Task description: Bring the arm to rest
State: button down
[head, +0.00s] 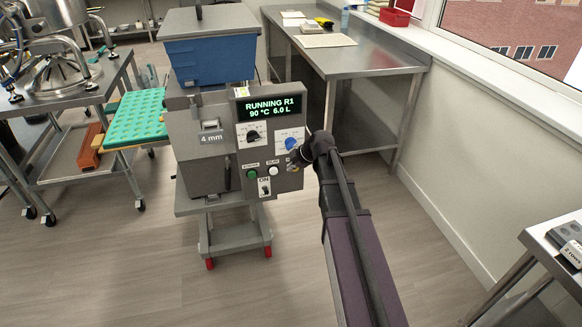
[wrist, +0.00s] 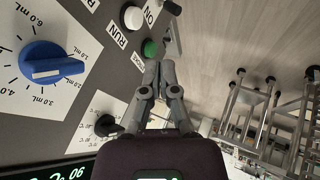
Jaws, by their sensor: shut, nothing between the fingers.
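The depositor (head: 205,160) stands ahead in the head view, and its display (head: 270,106) reads "RUNNING R1, 90 °C 6.0 L". My arm reaches up to the right side of its control panel in the head view. In the wrist view my gripper (wrist: 166,68) is shut and empty, in front of the panel near the green button (wrist: 150,48) and white button (wrist: 133,18). A blue dial (wrist: 50,63) with mL marks lies to the left of the fingers. I cannot tell whether the fingertips touch the panel.
A blue hopper (head: 212,58) tops the depositor. A teal mould tray (head: 136,118) sits at its left. A steel bench (head: 370,62) stands behind on the right. A small table (head: 552,240) is at the right edge. The floor between is clear.

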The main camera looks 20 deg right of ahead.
jog(key=s+a+f+m+g+h, duration=0.2)
jog(key=s+m+g, duration=0.1)
jog(key=s+m, duration=0.75)
jog(key=s+a+f+m+g+h, duration=0.25)
jog(key=s+m, duration=0.45)
jog(key=s, duration=0.6)
notch_tip(320, 180, up, 13)
jog(key=p, duration=1.2)
jog(key=shift+n, duration=0.35)
dwell(3.5)
